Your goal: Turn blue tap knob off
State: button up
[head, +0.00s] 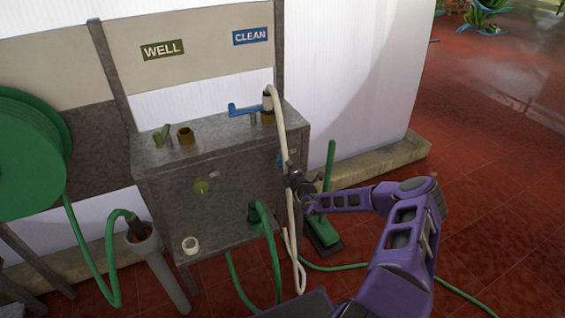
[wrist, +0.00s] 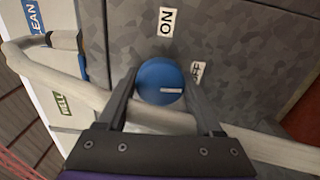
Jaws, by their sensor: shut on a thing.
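The blue tap knob (wrist: 160,82) is on the grey metal face in the wrist view, with a white pointer line. The line points right, toward the side of the OFF label (wrist: 197,74), which my right finger partly covers. The ON label (wrist: 166,22) is above the knob. My gripper (wrist: 159,76) has one finger on each side of the knob and is shut on it. In the head view my gripper (head: 292,176) is at the right side of the cabinet, and a sliver of blue knob (head: 279,160) shows beside the white hose.
A white hose (head: 278,118) hangs down the cabinet (head: 215,165) and crosses between my fingers and the panel in the wrist view. A blue lever tap (head: 245,109) and a green tap (head: 162,135) stand on top. A green broom (head: 327,205) is close behind my gripper.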

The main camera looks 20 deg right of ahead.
jog(key=shift+m, duration=0.3)
jog(key=o, duration=1.3)
jog(key=s, duration=0.5)
jog(key=s+p, duration=0.1)
jog(key=s, duration=1.1)
jog(key=shift+s+d+p, duration=0.25)
jog(key=shift+p, duration=0.1)
